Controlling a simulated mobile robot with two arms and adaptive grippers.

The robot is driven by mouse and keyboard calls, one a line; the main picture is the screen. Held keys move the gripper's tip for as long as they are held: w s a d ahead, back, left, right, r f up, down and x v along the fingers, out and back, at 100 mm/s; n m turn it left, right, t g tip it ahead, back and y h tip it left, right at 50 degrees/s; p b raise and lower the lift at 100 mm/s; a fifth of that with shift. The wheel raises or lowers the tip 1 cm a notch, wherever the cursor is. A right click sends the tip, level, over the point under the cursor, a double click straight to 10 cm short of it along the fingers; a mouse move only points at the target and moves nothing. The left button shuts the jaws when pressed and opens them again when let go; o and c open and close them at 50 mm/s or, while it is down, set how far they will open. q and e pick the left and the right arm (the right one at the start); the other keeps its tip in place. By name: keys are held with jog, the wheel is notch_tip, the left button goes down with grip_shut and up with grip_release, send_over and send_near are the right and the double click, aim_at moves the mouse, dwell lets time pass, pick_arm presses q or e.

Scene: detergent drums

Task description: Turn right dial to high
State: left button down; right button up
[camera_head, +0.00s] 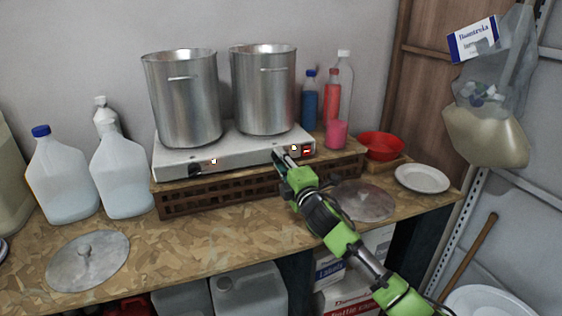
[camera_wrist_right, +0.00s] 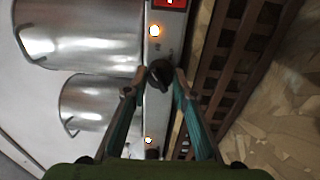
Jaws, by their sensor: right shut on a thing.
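The white two-burner hot plate (camera_head: 235,149) sits on a brown lattice crate (camera_head: 215,193) on the bench. Its right dial (camera_wrist_right: 159,74) is a black knob on the front panel, beside a glowing indicator light (camera_wrist_right: 154,31) and a red switch (camera_head: 307,150). My right gripper (camera_head: 280,160) is at the front panel and hides this dial in the head view. In the right wrist view my right gripper (camera_wrist_right: 160,88) has its two fingers on either side of the dial, shut on it. The left dial (camera_wrist_right: 152,154) is partly visible lower down. My left gripper is not in view.
Two steel pots (camera_head: 182,105) (camera_head: 263,95) stand on the hot plate. White jugs (camera_head: 60,180) are at left. Bottles (camera_head: 332,98), a pink cup (camera_head: 336,134) and a red bowl (camera_head: 382,146) are at right. Lids (camera_head: 88,262) (camera_head: 363,200) lie on the bench.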

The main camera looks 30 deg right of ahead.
jog(key=shift+f+m, duration=0.1)
jog(key=shift+m, duration=1.2)
jog(key=o, duration=1.1)
jog(key=v, duration=1.2)
jog(key=shift+s, duration=0.1)
jog(key=shift+f, duration=0.1)
